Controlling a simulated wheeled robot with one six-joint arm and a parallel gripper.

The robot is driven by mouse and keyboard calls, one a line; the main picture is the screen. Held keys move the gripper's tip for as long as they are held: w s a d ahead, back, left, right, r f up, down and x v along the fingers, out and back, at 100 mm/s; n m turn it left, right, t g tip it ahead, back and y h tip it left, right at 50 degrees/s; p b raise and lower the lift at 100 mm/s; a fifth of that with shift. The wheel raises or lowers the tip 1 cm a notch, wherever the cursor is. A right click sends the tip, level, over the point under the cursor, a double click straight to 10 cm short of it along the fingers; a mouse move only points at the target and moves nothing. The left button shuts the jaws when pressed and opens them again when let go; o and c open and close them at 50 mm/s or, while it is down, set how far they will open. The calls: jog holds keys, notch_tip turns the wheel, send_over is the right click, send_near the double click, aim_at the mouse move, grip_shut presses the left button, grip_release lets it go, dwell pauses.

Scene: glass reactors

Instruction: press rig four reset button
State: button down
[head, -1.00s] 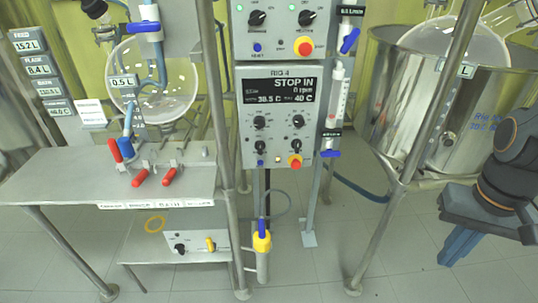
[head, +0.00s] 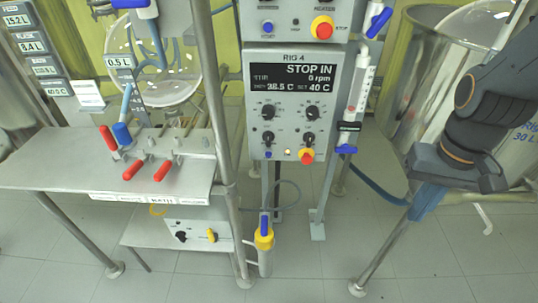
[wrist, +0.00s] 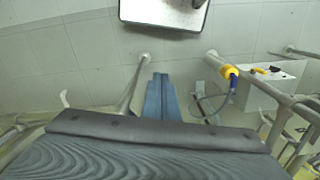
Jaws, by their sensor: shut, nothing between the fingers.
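The rig four panel (head: 256,120) stands upright at the centre of the head view, with its display reading "STOP IN". A small blue button (head: 268,155) sits at its lower left, its label too small to read. The blue button is not seen in the wrist view.
A flow tube (head: 358,95) with a blue valve stands just right of the panel. A metal bench (head: 60,172) with red-handled clamps is at left, its post near the panel.

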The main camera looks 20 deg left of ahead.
aim_at(271, 156)
jog(key=w+a+f+n+t, duration=0.2)
jog(key=w+a+f+n, duration=0.1)
jog(key=w+a+n, duration=0.4)
jog(key=w+a+f+n+t, duration=0.25)
jog(key=w+a, duration=0.25)
jog(key=w, duration=0.4)
jog(key=a+f+n+y, duration=0.1)
jog(key=a+n+y, duration=0.1)
jog(key=a, duration=0.4)
jog(key=w+a+f+n+y, duration=0.1)
jog(key=a+f+n+y, duration=0.1)
jog(key=a+n, duration=0.2)
jog(key=w+a+f+n+y+p, duration=0.1)
jog(key=a+n, duration=0.3)
jog(key=a, duration=0.5)
jog(key=shift+a+f+y, duration=0.35)
jog(key=shift+y, duration=0.15)
jog(key=shift+w+a+f+p, duration=0.3)
jog(key=shift+w+a+f, duration=0.65)
jog(key=shift+w+f, duration=0.4)
jog(key=shift+w+a+f+p, duration=0.3)
jog(key=shift+w+a+f, duration=0.6)
jog(key=shift+w+f, duration=0.35)
jog(key=shift+w+a+f+p, duration=0.3)
jog(key=shift+w+a+f, duration=0.65)
jog(key=shift+w+f, duration=0.4)
